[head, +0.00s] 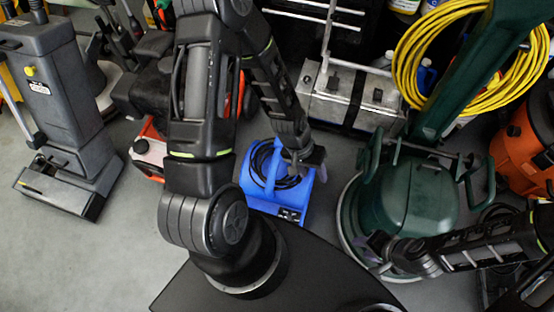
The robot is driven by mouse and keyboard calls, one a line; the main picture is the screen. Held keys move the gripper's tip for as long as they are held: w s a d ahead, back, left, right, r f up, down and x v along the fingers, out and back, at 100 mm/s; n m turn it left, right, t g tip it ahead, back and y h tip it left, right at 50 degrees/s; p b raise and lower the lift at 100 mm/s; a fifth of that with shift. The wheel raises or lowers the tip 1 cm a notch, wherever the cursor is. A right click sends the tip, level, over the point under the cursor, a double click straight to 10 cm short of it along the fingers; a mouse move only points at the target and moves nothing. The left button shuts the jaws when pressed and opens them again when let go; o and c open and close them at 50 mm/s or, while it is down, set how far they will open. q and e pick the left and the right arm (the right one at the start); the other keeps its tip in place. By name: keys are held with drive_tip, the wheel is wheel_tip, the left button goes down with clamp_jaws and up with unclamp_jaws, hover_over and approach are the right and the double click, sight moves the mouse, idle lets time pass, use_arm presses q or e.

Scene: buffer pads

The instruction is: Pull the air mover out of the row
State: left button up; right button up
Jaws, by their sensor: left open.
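The blue air mover (263,199) stands on the floor in the middle of the head view, between the red-and-black machine and the green floor machine. A dark cord lies coiled on its top, under its blue handle. My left gripper (304,166) is open at the upper right part of the air mover, by the handle and cord. I cannot tell whether it touches. My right gripper (376,249) is at the green machine's lower left rim, apart from the air mover. Its fingers are too small and dark to read.
The green floor machine (410,198) stands close on the right, with a yellow cord (408,62) above it. A metal-topped box (352,97) is behind. A red-and-white item (151,150) and a grey upright machine (65,110) are left. Bare floor (125,235) lies at front left.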

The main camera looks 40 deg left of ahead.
use_arm(q)
drive_tip(key=w+a+f+b, duration=0.4)
drive_tip(key=a+f+b, duration=0.15)
drive_tip(key=a, duration=0.25)
drive_tip(key=n+y+b, duration=0.1)
drive_tip(key=y+b, duration=0.1)
drive_tip(key=b, duration=0.3)
hover_over(277, 152)
drive_tip(key=a, duration=0.2)
drive_tip(key=shift+s+d+r, duration=0.2)
drive_tip(key=shift+r, duration=0.25)
use_arm(e)
wheel_tip(277, 152, down, 13)
drive_tip(key=shift+f, duration=0.15)
use_arm(q)
drive_tip(key=f, duration=0.2)
drive_tip(key=d+f+b, duration=0.1)
drive_tip(key=f, duration=0.2)
drive_tip(key=f+b, duration=0.1)
drive_tip(key=f, duration=0.1)
drive_tip(key=shift+w+d+f, duration=0.25)
drive_tip(key=shift+f, duration=0.15)
use_arm(e)
drive_tip(key=shift+w+d+f, duration=0.15)
drive_tip(key=shift+f, duration=0.4)
drive_tip(key=shift+w+d+f, duration=0.1)
drive_tip(key=shift+f, duration=0.45)
use_arm(q)
drive_tip(key=shift+c, duration=0.3)
clamp_jaws()
